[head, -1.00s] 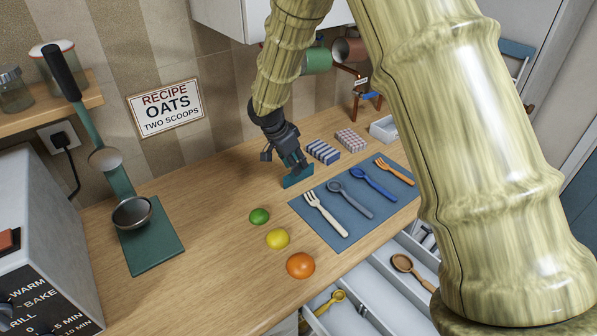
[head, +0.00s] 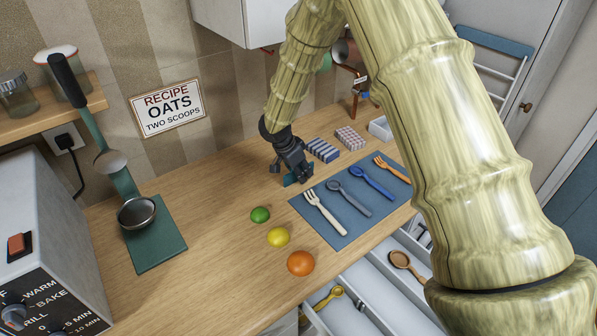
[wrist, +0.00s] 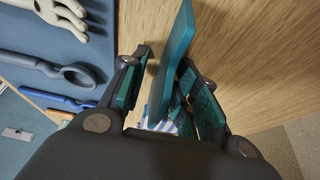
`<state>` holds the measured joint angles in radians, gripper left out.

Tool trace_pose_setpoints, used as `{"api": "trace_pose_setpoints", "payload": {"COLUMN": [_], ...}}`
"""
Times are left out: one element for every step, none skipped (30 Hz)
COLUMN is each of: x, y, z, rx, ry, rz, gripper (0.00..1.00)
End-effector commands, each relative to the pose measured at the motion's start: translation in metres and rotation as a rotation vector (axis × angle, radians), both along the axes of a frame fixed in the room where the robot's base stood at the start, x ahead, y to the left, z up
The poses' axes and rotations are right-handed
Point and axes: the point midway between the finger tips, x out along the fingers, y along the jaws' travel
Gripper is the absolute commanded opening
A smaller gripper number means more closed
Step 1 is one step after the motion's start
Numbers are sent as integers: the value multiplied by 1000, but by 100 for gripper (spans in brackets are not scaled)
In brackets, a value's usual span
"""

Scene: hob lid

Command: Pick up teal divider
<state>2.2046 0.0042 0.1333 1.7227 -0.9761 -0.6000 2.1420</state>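The teal divider (wrist: 176,50) is a thin upright plate; in the wrist view it stands between my gripper's two fingers. My gripper (wrist: 166,95) is open around it, with a visible gap to the left finger; the right finger is closer, and I cannot tell if it touches. The divider (head: 291,181) shows there only as a small teal patch, mostly hidden by the fingers.
A blue mat (head: 326,228) with several utensils lies just right of my gripper. A lime (head: 260,215), a lemon (head: 279,237) and an orange (head: 301,263) sit in front. An open drawer (head: 385,300) is below the counter edge.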

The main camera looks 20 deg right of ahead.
Motion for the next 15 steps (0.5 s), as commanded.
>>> {"api": "trace_pose_setpoints", "payload": {"x": [0, 0, 0, 0, 0, 0, 0, 0, 0, 0, 0, 0, 0, 0, 0], "y": [0, 0, 0, 0, 0, 0, 0, 0, 0, 0, 0, 0, 0, 0, 0], "z": [0, 0, 0, 0, 0, 0, 0, 0, 0, 0, 0, 0, 0, 0, 0], "rx": [0, 0, 0, 0, 0, 0, 0, 0, 0, 0, 0, 0, 0, 0, 0], "ry": [0, 0, 0, 0, 0, 0, 0, 0, 0, 0, 0, 0, 0, 0, 0], "rz": [0, 0, 0, 0, 0, 0, 0, 0, 0, 0, 0, 0, 0, 0, 0], "gripper": [30, 30, 30, 30, 25, 18, 12, 7, 0, 0, 0, 0, 0, 0, 0]}}
